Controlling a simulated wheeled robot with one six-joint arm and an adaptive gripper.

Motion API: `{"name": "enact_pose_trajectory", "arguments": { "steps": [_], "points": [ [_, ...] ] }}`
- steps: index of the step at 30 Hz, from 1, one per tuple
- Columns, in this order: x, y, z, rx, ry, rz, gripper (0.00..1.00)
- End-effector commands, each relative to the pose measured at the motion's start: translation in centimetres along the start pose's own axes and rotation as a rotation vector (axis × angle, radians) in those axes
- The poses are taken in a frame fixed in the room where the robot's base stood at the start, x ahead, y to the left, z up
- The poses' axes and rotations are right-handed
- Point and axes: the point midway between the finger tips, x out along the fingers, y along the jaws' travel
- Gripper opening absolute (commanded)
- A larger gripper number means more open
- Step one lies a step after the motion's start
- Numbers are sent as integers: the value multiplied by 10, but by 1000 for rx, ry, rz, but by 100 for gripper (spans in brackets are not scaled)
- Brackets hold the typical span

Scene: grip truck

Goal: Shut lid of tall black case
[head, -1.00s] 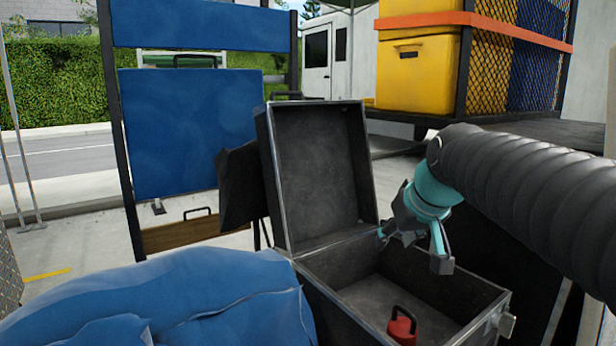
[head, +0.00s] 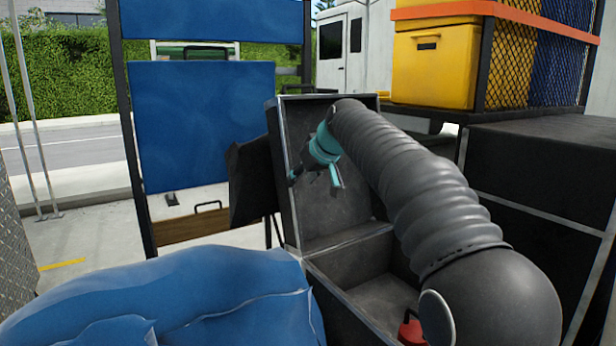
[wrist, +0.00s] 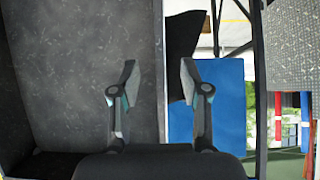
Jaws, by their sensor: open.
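The tall black case (head: 366,290) stands open in the head view, its lid (head: 347,215) raised upright at the back left. A red object with a black handle (head: 411,328) lies inside the case. My gripper (head: 315,182) is open and empty, in front of the inner face of the lid near its upper left edge. In the wrist view the lid's inner face (wrist: 85,60) fills the left half, and the open fingers (wrist: 160,85) straddle the line of the lid's edge. I cannot tell if they touch it. My arm hides the right part of the case and lid.
A blue padded bundle (head: 180,300) lies at the front left, against the case. A blue panel in a dark frame (head: 205,125) stands behind. Yellow bins (head: 434,65) sit in a mesh rack at the back right. A black case (head: 540,170) stands at the right.

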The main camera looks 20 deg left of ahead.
Motion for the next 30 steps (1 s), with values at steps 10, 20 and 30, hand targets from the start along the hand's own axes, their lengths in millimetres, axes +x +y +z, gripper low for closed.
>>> {"name": "enact_pose_trajectory", "arguments": {
  "steps": [10,20,30],
  "points": [
    [31,0,1,1,-2,0,46],
    [57,2,0,3,-2,2,46],
    [82,2,1,3,-2,2,46]
  ]
}}
